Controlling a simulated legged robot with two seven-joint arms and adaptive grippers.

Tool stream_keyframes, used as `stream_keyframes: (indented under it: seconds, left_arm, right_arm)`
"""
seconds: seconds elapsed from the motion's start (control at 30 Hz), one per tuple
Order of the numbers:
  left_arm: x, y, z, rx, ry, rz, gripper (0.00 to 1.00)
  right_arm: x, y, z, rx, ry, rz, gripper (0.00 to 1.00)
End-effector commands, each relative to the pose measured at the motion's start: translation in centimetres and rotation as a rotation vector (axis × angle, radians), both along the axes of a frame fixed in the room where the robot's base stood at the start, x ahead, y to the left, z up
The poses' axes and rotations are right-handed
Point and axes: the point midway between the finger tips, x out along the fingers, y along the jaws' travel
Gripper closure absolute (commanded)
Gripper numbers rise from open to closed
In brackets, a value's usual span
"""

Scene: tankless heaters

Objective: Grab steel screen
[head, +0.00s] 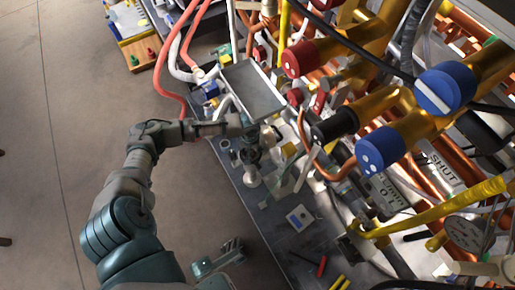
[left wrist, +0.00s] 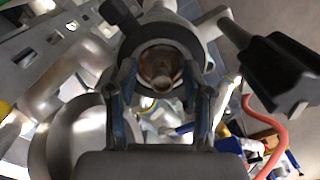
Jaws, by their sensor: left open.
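I cannot pick out the steel screen with certainty. A flat grey rectangular panel with a raised rim (head: 253,90) is in the upper middle of the head view, but I cannot tell whether it is the screen. My left gripper (head: 250,128) is just below this panel, over the workbench edge; its fingertips are partly lost among the parts. In the left wrist view my left gripper (left wrist: 163,105) is open, with one finger on each side. A dark round ring with a brownish inside (left wrist: 160,65) shows beyond and between the fingers.
Valves with blue handles (head: 445,88) and red handles (head: 305,58) crowd the right, with a yellow pipe (head: 440,210). Red hoses (head: 160,65) hang at the upper left. The dark workbench (head: 285,235) holds small parts and tools.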

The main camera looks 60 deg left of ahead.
Motion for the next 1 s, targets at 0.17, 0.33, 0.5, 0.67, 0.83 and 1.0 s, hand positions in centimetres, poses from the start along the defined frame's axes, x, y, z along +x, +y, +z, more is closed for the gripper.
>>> stream_keyframes:
  seconds: [0.17,0.33,0.5,0.67,0.83,1.0]
  left_arm:
    - [0.1,0.1,-0.3,0.002,-0.006,0.001,0.49]
    - [0.1,0.1,-0.2,0.002,-0.006,0.001,0.64]
    - [0.1,0.0,-0.1,0.003,-0.005,0.001,1.00]
    - [0.1,0.0,-0.1,0.003,-0.005,0.001,1.00]
    - [0.1,0.1,-0.1,0.002,-0.006,0.001,1.00]
    - [0.2,0.1,0.8,0.002,-0.008,0.001,1.00]
  right_arm:
    - [0.1,0.1,0.1,-0.001,-0.004,0.000,0.60]
    - [0.2,0.0,0.1,0.000,-0.003,0.000,0.60]
    - [0.5,0.1,-0.1,-0.001,0.002,0.001,0.60]
    - [0.5,0.1,-0.1,-0.001,0.002,0.001,0.60]
    - [0.5,0.1,-0.1,-0.001,0.002,0.001,0.60]
    - [0.3,0.1,0.6,0.000,-0.011,0.000,0.60]
